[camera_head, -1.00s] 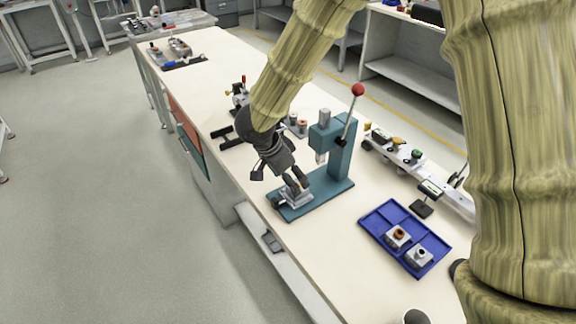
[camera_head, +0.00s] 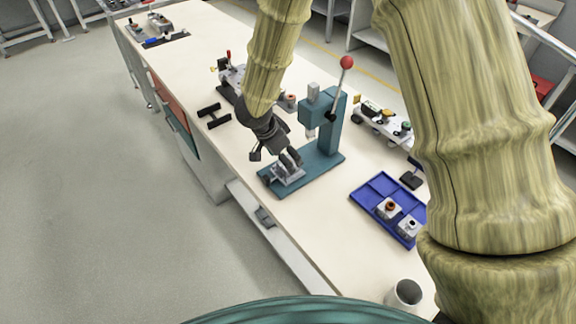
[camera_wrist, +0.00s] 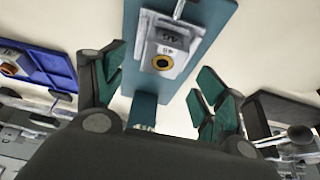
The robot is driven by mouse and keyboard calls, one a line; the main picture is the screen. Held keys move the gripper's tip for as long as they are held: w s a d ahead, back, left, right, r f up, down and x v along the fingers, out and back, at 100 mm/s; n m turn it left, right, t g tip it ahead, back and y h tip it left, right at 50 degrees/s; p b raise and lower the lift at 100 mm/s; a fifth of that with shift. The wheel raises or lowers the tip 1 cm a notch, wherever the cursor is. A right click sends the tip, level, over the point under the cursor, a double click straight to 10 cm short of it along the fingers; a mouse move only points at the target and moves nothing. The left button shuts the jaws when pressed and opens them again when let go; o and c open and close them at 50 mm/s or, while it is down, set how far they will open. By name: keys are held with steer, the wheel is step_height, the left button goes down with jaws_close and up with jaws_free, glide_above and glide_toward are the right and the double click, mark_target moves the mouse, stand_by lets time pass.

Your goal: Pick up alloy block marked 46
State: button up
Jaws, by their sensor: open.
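The alloy block (camera_wrist: 165,47) is grey with a dark-centred, yellow-ringed hole. Its pale label shows upside-down digits that look like 46, too small to be sure. It sits in a grey holder on the teal base (camera_head: 328,157) of a lever press. In the head view the block (camera_head: 287,175) is partly hidden by my gripper (camera_head: 290,160), which is just above it. In the wrist view my gripper (camera_wrist: 162,68) is open, with green-padded fingers apart and the block ahead between their directions.
The press column (camera_head: 328,120) with its red-knobbed lever (camera_head: 346,63) rises close to the right of my gripper. A blue tray (camera_head: 372,190) holds two similar blocks (camera_head: 387,208). A grey cup (camera_head: 404,293) stands nearer. The bench front edge is clear.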

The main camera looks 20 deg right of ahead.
steer(key=x, duration=0.3)
steer(key=shift+w+f, duration=0.2)
steer(key=shift+s, duration=0.1)
steer(key=shift+c, duration=0.8)
steer(key=c, duration=1.2)
steer(key=shift+c, duration=0.2)
